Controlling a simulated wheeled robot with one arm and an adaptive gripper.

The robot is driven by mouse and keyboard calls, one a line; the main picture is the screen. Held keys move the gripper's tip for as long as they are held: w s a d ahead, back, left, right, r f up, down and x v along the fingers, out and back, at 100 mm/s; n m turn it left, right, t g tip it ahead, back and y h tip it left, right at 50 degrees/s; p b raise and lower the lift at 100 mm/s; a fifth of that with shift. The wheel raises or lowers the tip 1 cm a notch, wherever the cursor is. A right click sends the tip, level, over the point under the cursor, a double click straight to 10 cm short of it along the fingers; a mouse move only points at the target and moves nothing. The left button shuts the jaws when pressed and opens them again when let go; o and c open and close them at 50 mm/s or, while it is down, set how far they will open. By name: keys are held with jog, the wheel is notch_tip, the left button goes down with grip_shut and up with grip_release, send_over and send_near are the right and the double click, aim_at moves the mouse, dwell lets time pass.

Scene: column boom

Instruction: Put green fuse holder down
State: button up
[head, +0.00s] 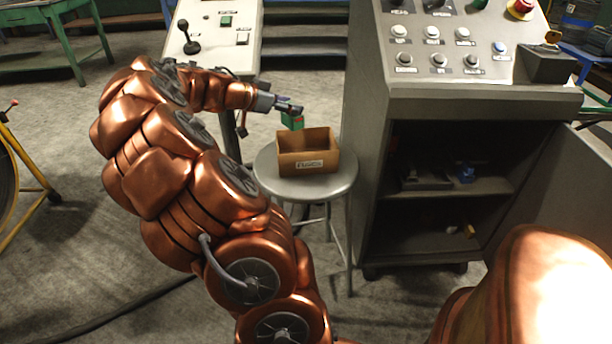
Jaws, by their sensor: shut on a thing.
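The green fuse holder (292,121) is a small green block with a reddish part at its side. My gripper (290,110) is shut on it and holds it from the left, over the back left part of an open brown box (307,163). The holder looks to be at or just above the box's back rim; the exact height gap cannot be told.
A control cabinet (450,102) with buttons and a red emergency stop stands right of the stool, its lower shelves open. A white panel with a black joystick (188,38) stands behind my arm. A green table (52,32) is at the far left.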

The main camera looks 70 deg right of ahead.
aim_at(303, 127)
jog(key=shift+m+g+y, duration=0.4)
jog(key=shift+m+g, duration=0.1)
jog(key=shift+g, duration=0.1)
jog(key=s, duration=0.1)
jog(key=s+f+b, duration=0.1)
jog(key=s+d, duration=0.1)
jog(key=shift+s+d+f, duration=0.1)
jog(key=shift+s+f, duration=0.1)
jog(key=shift+f, duration=0.2)
notch_tip(303, 127, down, 5)
jog(key=shift+s+b, duration=0.15)
jog(key=shift+b, duration=0.5)
jog(key=shift+f+b, duration=0.45)
jog(key=shift+f, duration=1.9)
jog(key=shift+f, duration=0.15)
jog(key=o, duration=0.9)
